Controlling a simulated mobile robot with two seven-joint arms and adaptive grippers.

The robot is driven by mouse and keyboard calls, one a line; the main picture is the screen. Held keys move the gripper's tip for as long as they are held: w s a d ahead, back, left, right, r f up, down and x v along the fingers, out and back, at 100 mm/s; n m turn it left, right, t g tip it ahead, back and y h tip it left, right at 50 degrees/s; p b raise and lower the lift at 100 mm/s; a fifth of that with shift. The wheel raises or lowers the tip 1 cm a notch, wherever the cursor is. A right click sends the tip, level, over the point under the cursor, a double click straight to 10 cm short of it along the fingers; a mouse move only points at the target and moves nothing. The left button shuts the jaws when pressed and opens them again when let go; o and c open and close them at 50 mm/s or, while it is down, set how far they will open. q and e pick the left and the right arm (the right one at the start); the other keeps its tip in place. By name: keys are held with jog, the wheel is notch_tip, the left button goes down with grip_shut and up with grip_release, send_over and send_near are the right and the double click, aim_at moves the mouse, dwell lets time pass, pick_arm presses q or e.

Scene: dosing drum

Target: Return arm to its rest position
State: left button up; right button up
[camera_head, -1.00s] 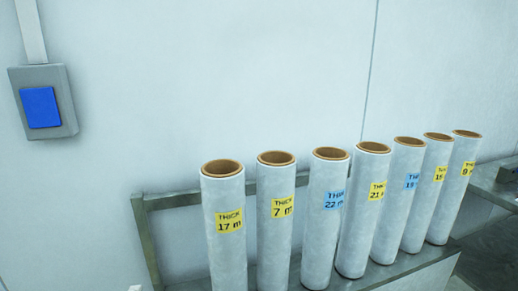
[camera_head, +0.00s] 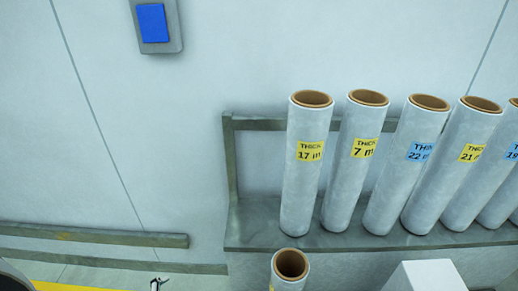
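Neither gripper shows clearly in the head view, and neither arm can be made out for sure. Several pale upright rolls with brown cores stand in a row on a grey metal shelf (camera_head: 262,241). From the left they are a roll labelled THICK 17 m (camera_head: 304,190), a roll labelled THICK 7 m (camera_head: 350,185), a roll with a blue 22 label (camera_head: 400,190) and a roll with a yellow 21 label (camera_head: 452,185). More are cut off at the right edge. Another roll (camera_head: 284,275) shows only its top at the bottom edge; what supports it is hidden.
A grey box with a blue panel (camera_head: 153,23) is on the wall. A grey rail (camera_head: 90,235) runs along the lower left wall above a yellow floor strip (camera_head: 70,286). A white block (camera_head: 425,276) and a small dark-and-white object (camera_head: 158,283), both unclear, are at the bottom.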

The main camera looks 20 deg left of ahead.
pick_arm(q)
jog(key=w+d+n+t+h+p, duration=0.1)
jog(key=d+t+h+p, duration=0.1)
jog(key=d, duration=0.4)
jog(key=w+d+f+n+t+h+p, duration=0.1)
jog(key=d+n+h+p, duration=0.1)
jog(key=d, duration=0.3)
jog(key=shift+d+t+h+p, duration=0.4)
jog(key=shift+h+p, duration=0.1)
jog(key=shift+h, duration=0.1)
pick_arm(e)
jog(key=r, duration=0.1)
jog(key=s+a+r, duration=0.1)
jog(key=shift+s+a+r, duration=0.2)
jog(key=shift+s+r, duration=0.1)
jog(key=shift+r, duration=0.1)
